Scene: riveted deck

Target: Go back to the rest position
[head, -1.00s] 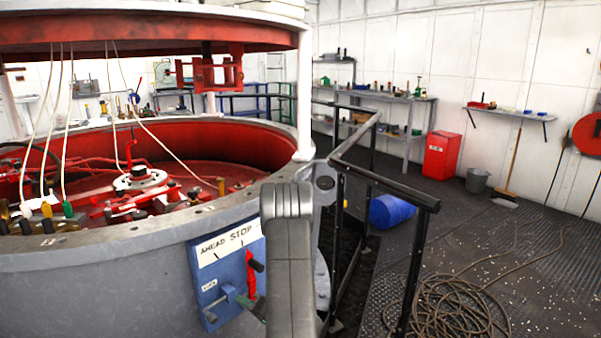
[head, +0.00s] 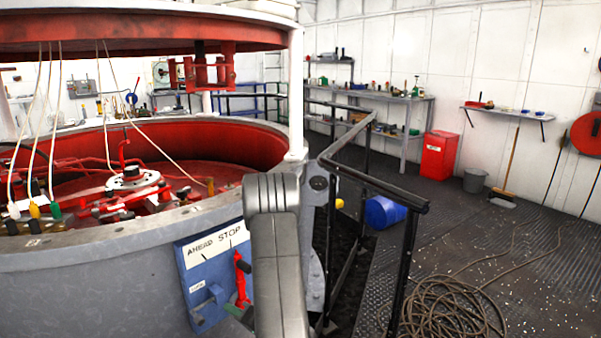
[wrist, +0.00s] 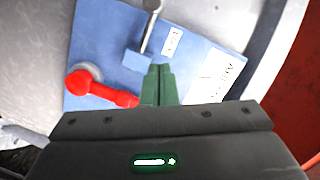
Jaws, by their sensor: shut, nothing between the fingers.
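My gripper (wrist: 158,72) shows in the wrist view as two green fingers, closed together with nothing between them. They are over the blue control panel (wrist: 107,45), beside a red lever (wrist: 105,88); I cannot tell the exact gap. In the head view, the panel (head: 205,265) is labelled AHEAD and STOP and is fixed to the grey drum's side. The red lever (head: 241,278) stands upright at its right edge. My grey arm rises in front and hides the area right of the panel. Only a small green part of the gripper shows there.
The large grey drum (head: 90,290) with a red interior fills the left. A black railing (head: 375,185) stands close to the right of my arm. A coiled rope (head: 450,310) and blue barrel (head: 383,212) lie on the deck. Open floor lies at the right.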

